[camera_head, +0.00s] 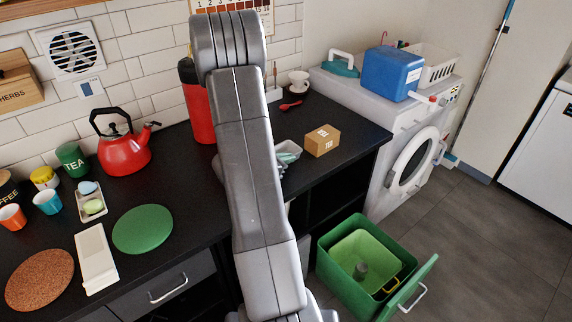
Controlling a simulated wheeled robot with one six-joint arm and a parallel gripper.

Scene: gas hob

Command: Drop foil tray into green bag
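A small pale grey tray (288,149), possibly the foil tray, sits on the black counter just right of my arm, partly hidden by it. Something teal shows in it, too small to tell. A dark green box (333,284) stands on the floor at the lower right, its lid open to the right.
A red extinguisher-like bottle (198,108), red kettle (124,147), cups and boards occupy the left counter. A white washing machine (387,112) carries a blue box (391,73). Floor (480,240) at right is clear.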

